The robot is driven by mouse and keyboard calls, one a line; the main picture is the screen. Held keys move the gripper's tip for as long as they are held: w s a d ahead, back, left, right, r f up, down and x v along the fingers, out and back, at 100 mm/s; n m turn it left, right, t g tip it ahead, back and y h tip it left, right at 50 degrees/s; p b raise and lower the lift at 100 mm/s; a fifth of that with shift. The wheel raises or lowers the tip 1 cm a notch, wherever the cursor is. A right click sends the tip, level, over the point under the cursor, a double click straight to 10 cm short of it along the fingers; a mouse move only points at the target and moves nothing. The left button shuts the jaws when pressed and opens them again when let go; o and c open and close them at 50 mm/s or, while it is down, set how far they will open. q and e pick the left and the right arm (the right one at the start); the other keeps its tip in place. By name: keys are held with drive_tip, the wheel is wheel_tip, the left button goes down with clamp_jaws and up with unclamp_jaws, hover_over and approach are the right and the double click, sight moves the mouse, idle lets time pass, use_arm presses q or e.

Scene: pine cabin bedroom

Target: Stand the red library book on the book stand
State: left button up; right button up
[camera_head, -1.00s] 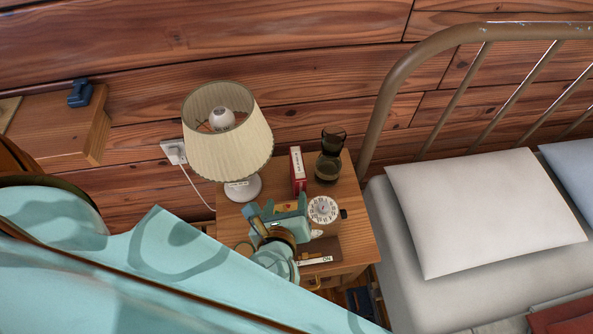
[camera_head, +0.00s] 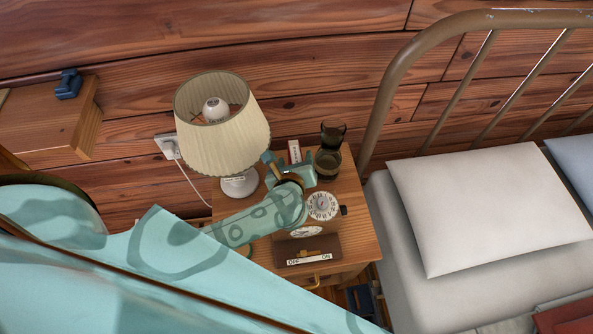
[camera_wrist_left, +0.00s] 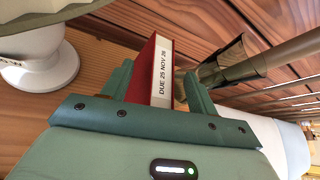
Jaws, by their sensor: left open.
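The red library book (camera_wrist_left: 143,72) stands upright in the left wrist view, with a white label reading "DUE 25 NOV 26". In the head view only its top end (camera_head: 294,151) shows behind my left gripper (camera_head: 287,166). My left gripper is open, with one finger on each side of the book in the left wrist view (camera_wrist_left: 157,85). Whether either finger touches the book cannot be told. I cannot make out a book stand with certainty. My right gripper is not in view.
The nightstand (camera_head: 350,235) carries a lamp (camera_head: 222,130), a dark glass vessel (camera_head: 328,160) close right of the book, a white dial (camera_head: 322,206) and an OFF/ON box (camera_head: 308,250). A wall shelf (camera_head: 45,125) holds a blue object (camera_head: 68,84). A bed with a pillow (camera_head: 485,205) stands right.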

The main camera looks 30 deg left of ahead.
use_arm(q)
clamp_jaws()
wheel_tip(320, 180, up, 29)
drive_tip(key=s+d+m+t+h+p, duration=0.1)
drive_tip(key=s+m+h+p, duration=0.1)
drive_tip(key=m+h+p, duration=0.1)
drive_tip(key=shift+d+m+h, duration=0.3)
drive_tip(key=shift+m+h, duration=0.4)
drive_tip(key=shift+h, duration=0.1)
drive_tip(key=shift+s+r, duration=0.1)
